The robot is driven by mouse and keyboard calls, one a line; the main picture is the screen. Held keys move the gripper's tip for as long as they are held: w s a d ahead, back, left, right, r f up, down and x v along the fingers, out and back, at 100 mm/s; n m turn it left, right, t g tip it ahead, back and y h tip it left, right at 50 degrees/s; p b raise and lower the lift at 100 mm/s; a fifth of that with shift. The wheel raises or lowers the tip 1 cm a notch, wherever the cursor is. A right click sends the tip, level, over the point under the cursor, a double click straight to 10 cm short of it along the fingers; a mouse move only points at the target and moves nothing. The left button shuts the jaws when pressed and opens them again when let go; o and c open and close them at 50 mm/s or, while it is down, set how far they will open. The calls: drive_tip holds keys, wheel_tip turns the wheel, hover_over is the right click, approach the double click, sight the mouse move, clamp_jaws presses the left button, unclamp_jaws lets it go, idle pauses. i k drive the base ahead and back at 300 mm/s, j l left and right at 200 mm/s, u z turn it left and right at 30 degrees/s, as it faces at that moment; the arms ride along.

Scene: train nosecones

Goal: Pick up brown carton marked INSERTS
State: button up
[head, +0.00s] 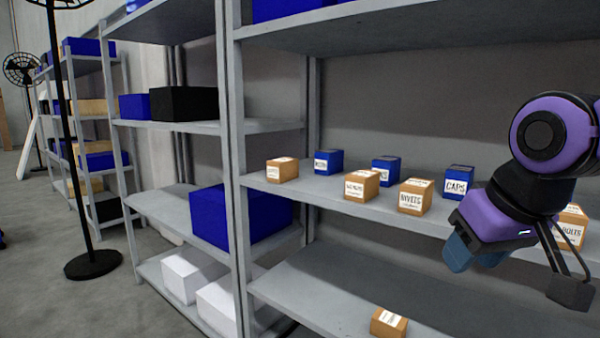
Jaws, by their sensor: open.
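Several brown cartons with white labels stand on the middle shelf. The label on the leftmost brown carton (282,170) is too small to read. The label on the brown carton right of it (361,186) is also unclear. Another brown carton (415,197) seems to read RIVETS, and one at the far right (571,229) reads BOLTS, partly hidden by my arm. A brown carton (388,323) on the lower shelf has a blurred label. I cannot tell which one is marked INSERTS. My gripper (518,270) is open at the right, in front of the shelves, apart from the readable cartons.
Blue cartons (328,162) stand among the brown ones, one marked CAPS (458,183). Grey shelf uprights (232,150) divide the bays. A large blue box (240,215) and white boxes (188,275) fill the left bay. A black fan stand (92,264) stands on the floor.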

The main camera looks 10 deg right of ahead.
sight(280, 170)
drive_tip(key=i+j+z, duration=0.1)
drive_tip(key=z, duration=0.25)
drive_tip(key=i+j+z, duration=0.1)
drive_tip(key=z, duration=0.25)
drive_tip(key=i+j+z, duration=0.1)
drive_tip(key=j+z, duration=0.25)
drive_tip(key=i+j+z, duration=0.15)
drive_tip(key=j, duration=0.4)
drive_tip(key=i+j+z, duration=0.15)
drive_tip(key=j, duration=0.4)
drive_tip(key=i+j+z, duration=0.1)
drive_tip(key=j, duration=0.45)
drive_tip(key=j+z, duration=0.15)
drive_tip(key=j, duration=0.8)
drive_tip(key=i+j, duration=0.1)
drive_tip(key=j, duration=0.25)
